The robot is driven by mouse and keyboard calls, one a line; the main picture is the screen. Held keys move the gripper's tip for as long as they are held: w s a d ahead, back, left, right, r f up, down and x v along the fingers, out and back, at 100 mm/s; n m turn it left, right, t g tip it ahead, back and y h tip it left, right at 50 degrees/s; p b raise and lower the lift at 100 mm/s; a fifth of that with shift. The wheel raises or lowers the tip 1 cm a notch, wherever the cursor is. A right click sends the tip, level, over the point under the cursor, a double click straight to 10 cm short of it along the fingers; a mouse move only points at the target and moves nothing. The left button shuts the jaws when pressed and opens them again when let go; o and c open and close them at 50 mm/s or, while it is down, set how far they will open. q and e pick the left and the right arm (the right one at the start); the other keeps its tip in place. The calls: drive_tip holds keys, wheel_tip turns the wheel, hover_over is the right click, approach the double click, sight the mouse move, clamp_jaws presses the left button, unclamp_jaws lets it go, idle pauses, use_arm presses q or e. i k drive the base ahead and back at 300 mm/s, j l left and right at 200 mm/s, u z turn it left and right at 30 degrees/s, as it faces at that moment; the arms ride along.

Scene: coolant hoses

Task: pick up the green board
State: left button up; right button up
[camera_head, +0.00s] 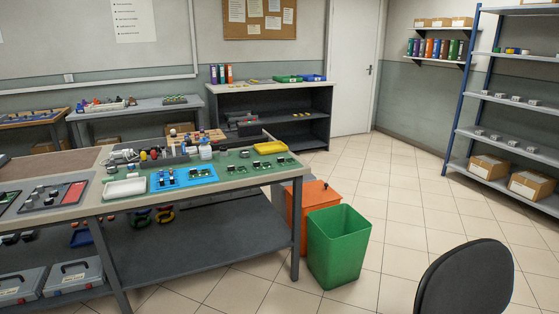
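Several small green boards lie on the green mat (215,187) of the long workbench. One green board (236,170) lies to the right of the blue mats, and more lie farther right, below the yellow tray (270,147). They are small and partly blend with the mat, so I cannot tell which one is meant. Another green board (174,100) seems to lie on the grey table at the back. Neither of my grippers is in view.
The workbench (255,185) also holds a white tray (125,188) and blue mats (183,177). An orange bin (312,197) and a green bin (337,245) stand at its right end. A dark chair (467,283) is at the front right. The tiled floor beyond is clear.

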sight(281, 162)
drive_tip(key=i+j, duration=0.75)
drive_tip(key=i+l, duration=0.1)
drive_tip(key=i, duration=1.2)
drive_tip(key=i+l, duration=0.3)
drive_tip(key=l, duration=0.15)
drive_tip(key=i+l+z, duration=0.1)
drive_tip(key=i+l, duration=0.25)
drive_tip(key=l, duration=0.1)
